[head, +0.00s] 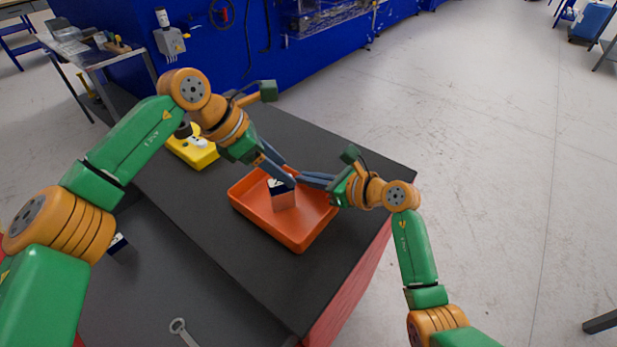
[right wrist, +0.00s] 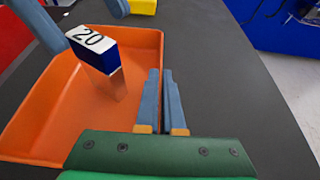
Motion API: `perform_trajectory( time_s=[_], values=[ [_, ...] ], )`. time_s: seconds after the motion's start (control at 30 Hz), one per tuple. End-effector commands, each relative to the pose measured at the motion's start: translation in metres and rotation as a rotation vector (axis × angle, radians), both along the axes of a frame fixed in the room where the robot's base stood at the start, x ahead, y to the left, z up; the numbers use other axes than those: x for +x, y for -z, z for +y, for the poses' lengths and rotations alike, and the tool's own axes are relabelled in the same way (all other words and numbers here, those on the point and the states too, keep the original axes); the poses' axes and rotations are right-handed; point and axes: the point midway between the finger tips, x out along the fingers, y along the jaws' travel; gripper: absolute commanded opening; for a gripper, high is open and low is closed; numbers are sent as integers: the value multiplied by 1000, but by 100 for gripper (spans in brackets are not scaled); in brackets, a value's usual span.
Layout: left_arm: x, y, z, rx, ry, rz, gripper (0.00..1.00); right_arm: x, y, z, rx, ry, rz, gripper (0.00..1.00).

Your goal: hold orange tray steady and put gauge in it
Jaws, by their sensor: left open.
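The orange tray (head: 248,212) lies on the dark table top. The gauge, a block with a dark blue and white top marked "20" (right wrist: 92,48) and a shiny lower part reflecting orange, stands inside the tray; it also shows in the head view (head: 283,199). My left gripper (head: 281,172) is open above the tray, with its fingers around the top of the gauge, apart in the right wrist view. My right gripper (right wrist: 162,72) is at the tray's right edge, its fingers close together and apparently shut on the tray wall; the pinched part is hidden.
A yellow container (head: 190,153) with a white item sits at the back left of the table. A wrench (head: 183,331) and a dark block (head: 119,246) lie on the nearer, left surface. The table in front of the tray is clear.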

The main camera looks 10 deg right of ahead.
Motion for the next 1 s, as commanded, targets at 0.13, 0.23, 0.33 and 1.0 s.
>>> perform_trajectory(
  time_s=[0.13, 0.23, 0.33, 1.0],
  values=[
    [-1, -13, 8, 0, -2, -3, 62, 0, -1, 0, 2, 0, -2, 0],
    [-4, -36, 22, -2, -4, -4, 62, 0, -1, 0, 2, 0, -2, 0],
    [-8, -61, 37, -2, -4, -4, 62, 0, -1, 0, 2, 0, -2, 0],
    [-15, -101, 62, -1, 1, 1, 62, 0, -1, 0, 2, 0, -2, 21]
  ],
)
